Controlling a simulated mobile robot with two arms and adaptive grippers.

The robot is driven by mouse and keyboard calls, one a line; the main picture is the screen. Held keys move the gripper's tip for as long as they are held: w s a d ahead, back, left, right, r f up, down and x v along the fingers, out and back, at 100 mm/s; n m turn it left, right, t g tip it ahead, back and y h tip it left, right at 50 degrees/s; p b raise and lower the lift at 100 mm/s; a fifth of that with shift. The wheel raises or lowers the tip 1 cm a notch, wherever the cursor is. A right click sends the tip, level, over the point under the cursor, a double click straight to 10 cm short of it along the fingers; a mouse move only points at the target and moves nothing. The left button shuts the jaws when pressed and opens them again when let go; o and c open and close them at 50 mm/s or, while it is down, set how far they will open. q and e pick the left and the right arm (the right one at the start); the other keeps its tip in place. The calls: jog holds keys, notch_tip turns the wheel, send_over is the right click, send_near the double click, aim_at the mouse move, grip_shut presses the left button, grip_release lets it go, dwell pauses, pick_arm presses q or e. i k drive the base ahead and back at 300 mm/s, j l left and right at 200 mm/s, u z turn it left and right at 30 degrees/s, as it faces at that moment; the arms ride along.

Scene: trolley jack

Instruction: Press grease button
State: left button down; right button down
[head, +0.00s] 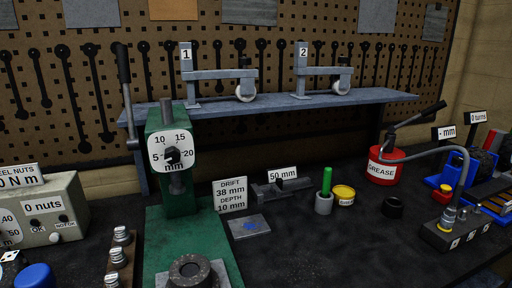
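A red grease pot (383,167) with a white GREASE label stands on the bench at the right. A dark lever handle rises from it, and a grey hose (440,149) arches right and down to a yellow-ringed nozzle (448,216). The nozzle meets a dark block (440,236) with several small white labels on its front. A red button on a yellow base (443,193) sits just behind the nozzle, partly behind the hose end. No label on this button can be read, so I cannot tell whether it is the grease button. Neither of my grippers is in view.
A green press (168,135) with a dial stands left of centre. A blue dome (35,276) and a nut counter box (45,208) are at the left. A green-topped cylinder (326,181) and yellow tin (344,193) stand mid-bench. The front centre-right is clear.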

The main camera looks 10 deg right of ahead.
aim_at(446, 188)
jog(key=z, duration=1.35)
